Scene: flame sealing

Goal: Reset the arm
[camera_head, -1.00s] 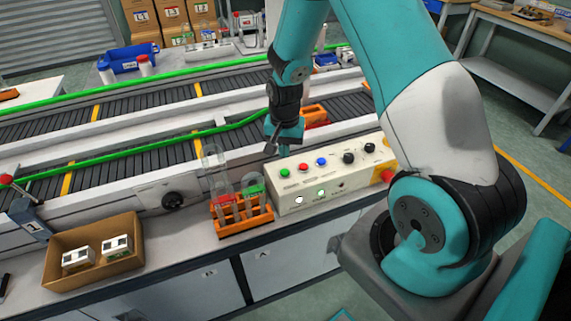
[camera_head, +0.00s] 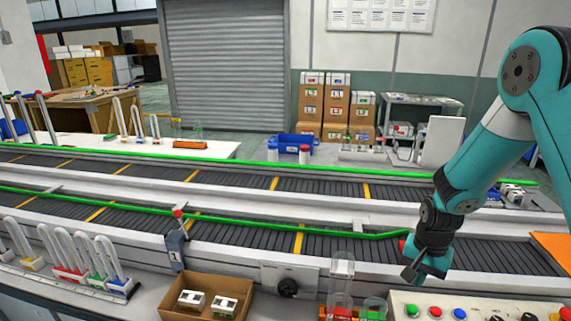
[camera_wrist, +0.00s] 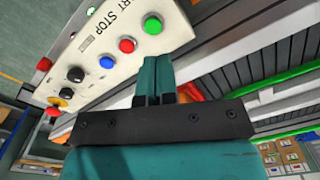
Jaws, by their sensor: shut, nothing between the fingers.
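My gripper (camera_head: 411,275) hangs at the right in the head view, over the near edge of the conveyor, just above and behind the control panel. In the wrist view the two teal fingers (camera_wrist: 159,62) are together with nothing between them. The control panel (camera_head: 478,308) is cut off by the bottom edge of the head view. Its green, red, blue and black controls show, and it also appears in the wrist view (camera_wrist: 118,30) beside the fingertips. My gripper is apart from its buttons.
Two conveyors (camera_head: 240,225) with green rails run across the view. A cardboard box (camera_head: 180,314) with two white devices, an orange rack (camera_head: 322,312) with clear tubes, and curved tubes in coloured bases (camera_head: 68,274) line the near bench. A blue bin (camera_head: 289,143) stands behind.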

